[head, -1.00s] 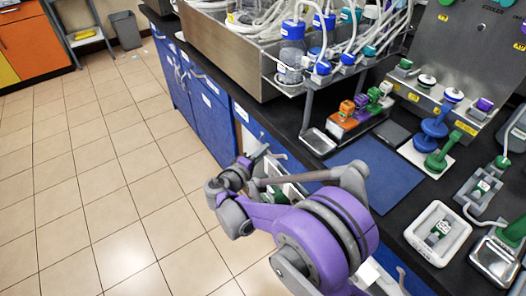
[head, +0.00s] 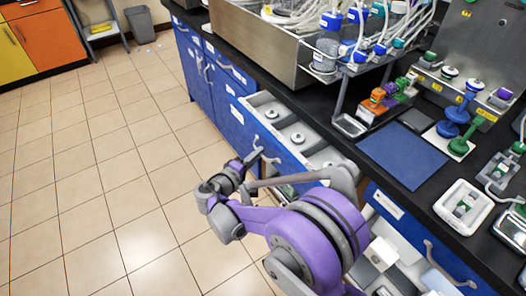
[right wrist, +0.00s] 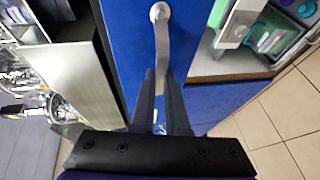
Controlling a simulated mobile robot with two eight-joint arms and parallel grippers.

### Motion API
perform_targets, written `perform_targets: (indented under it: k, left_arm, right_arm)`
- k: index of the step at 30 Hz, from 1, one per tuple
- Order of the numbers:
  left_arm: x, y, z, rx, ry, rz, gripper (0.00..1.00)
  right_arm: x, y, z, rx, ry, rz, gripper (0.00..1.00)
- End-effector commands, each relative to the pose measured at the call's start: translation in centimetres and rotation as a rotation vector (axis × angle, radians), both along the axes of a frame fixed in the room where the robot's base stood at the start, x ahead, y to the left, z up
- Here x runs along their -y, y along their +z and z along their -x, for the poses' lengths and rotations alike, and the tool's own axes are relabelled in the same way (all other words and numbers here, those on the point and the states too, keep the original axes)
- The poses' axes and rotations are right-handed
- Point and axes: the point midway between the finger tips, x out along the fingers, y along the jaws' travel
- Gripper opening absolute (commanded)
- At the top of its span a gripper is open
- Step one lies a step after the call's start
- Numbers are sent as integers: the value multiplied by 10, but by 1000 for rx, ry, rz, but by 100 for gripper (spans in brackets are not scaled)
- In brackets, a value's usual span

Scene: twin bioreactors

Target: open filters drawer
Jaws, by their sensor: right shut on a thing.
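A blue-fronted drawer (head: 240,118) under the black counter stands pulled out. Its grey inside shows round white-and-dark pieces (head: 298,138) in compartments. Its grey bar handle (head: 256,143) is on the front. My right gripper (head: 254,160) is at this handle. In the right wrist view, my right gripper (right wrist: 161,78) has its two dark fingers shut on the handle (right wrist: 160,30), against the blue front (right wrist: 128,45). Part of the drawer's inside is hidden behind my right arm. My left gripper is not in view.
The counter holds a blue mat (head: 403,157), a metal tub of tubing (head: 262,55) and a white tray (head: 463,211). Another open drawer with a handle (head: 445,268) shows at lower right. The tiled floor (head: 110,190) at left is clear.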

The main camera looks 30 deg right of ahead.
Motion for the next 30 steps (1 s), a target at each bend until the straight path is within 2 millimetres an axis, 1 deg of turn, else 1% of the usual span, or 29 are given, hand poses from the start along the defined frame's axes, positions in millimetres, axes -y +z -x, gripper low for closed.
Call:
perform_targets:
  k: [1, 5, 12, 18, 21, 24, 30]
  left_arm:
    - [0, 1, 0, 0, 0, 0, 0]
    - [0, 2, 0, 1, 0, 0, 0]
    - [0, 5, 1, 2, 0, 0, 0]
    - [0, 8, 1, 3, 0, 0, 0]
    - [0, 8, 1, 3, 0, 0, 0]
    - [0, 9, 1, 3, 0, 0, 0]
    - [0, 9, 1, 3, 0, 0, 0]
  right_arm:
    - [-10, 0, 0, 0, 3, -1, 0]
    - [-40, 0, 3, 0, 5, -2, 0]
    - [-102, 0, 8, -1, 5, -1, 0]
    - [-144, 0, 11, 0, 3, -1, 0]
    - [-159, 0, 12, 0, 2, -1, 0]
    - [-169, 0, 13, 0, 1, -1, 0]
    - [-180, 0, 14, 0, 0, 0, 0]
